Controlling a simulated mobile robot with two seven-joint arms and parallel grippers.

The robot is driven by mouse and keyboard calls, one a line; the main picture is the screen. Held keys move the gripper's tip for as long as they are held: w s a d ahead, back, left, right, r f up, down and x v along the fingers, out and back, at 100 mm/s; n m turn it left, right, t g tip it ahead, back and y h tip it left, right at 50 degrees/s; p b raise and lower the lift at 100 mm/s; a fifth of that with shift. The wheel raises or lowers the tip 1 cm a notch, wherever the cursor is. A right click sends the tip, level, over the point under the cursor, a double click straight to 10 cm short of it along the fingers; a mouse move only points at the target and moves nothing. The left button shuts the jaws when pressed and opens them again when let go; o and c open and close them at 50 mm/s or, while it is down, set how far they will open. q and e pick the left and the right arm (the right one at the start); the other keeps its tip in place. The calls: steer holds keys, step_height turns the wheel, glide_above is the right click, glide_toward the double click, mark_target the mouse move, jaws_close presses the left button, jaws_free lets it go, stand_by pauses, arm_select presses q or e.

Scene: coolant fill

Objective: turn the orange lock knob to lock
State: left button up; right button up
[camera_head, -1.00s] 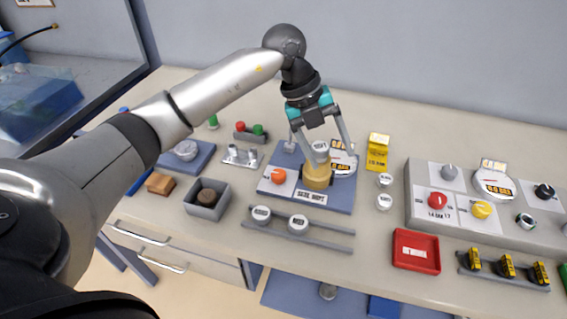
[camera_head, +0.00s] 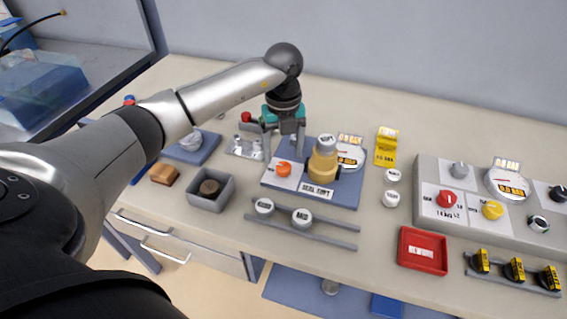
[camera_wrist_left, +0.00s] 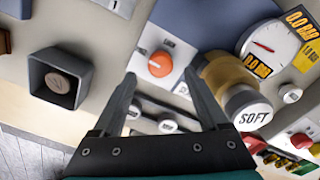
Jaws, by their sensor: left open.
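The orange lock knob (camera_head: 284,169) sits on a white panel at the left of a blue plate (camera_head: 345,199). The knob also shows in the left wrist view (camera_wrist_left: 160,64), with a pale mark across its face. My left gripper (camera_head: 284,155) is open and empty, over the knob's area. In the left wrist view its fingertips (camera_wrist_left: 160,77) point toward the knob, one to either side. Whether they touch it cannot be told. My right gripper is in neither view.
A yellow cylinder with a white cap (camera_head: 323,163) and a gauge (camera_head: 350,156) stand close right of the knob. A grey box (camera_head: 222,191) lies to the left. A rail with white caps (camera_head: 302,218) lies in front. A red tray (camera_head: 422,250) is at the right.

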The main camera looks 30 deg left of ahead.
mark_target(284, 166)
arm_select(q)
steer(key=shift+f, duration=2.1)
steer(key=shift+c, duration=0.3)
jaws_close()
